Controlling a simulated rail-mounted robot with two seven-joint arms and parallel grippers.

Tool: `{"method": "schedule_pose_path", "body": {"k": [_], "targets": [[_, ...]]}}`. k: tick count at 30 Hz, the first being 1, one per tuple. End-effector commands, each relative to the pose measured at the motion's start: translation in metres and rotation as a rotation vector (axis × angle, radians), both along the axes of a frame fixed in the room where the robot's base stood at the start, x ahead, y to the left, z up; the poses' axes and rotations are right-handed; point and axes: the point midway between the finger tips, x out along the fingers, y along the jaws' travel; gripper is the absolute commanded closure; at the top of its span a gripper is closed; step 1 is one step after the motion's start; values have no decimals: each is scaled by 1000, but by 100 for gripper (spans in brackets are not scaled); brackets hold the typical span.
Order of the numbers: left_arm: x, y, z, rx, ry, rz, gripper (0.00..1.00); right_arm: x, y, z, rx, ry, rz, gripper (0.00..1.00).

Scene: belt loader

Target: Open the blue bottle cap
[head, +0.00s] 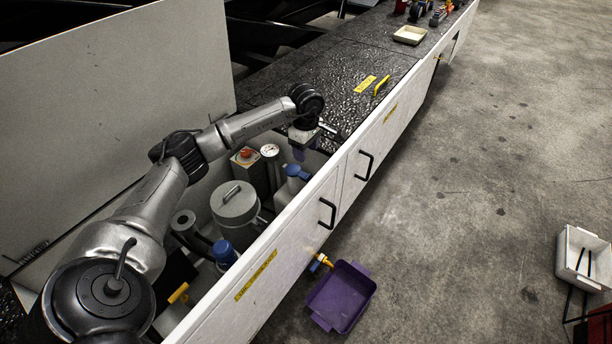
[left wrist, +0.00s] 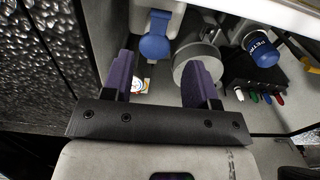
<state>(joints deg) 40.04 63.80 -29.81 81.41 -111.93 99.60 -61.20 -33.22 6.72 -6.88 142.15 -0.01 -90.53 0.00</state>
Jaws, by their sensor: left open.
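A whitish bottle (head: 289,190) with a blue cap (head: 295,171) stands in the open compartment, close to its front wall. In the left wrist view its blue cap (left wrist: 156,42) shows near the top middle, ahead of my fingers. I cannot tell if the cap is loose. A second blue-topped container (head: 224,251) stands nearer; its lettered blue top also shows in the left wrist view (left wrist: 262,52). My left gripper (head: 300,153) is open and empty, above and near the bottle's cap. Its purple fingers (left wrist: 161,83) are apart with nothing between them. My right gripper is not seen.
A grey lidded pot (head: 236,207) and a gauge (head: 269,151) stand in the compartment. A raised lid panel (head: 110,90) is at the left, the white front wall (head: 290,225) at the right. A purple bin (head: 342,297) sits on the floor.

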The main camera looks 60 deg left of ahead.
Motion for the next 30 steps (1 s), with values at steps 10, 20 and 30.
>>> {"method": "schedule_pose_path", "body": {"k": [10, 20, 30], "targets": [[0, -1, -67, -2, 0, 1, 47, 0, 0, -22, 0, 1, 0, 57], [0, 0, -97, -1, -2, 1, 47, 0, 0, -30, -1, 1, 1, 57], [0, -1, -101, -2, -3, 0, 47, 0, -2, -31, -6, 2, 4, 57]]}}
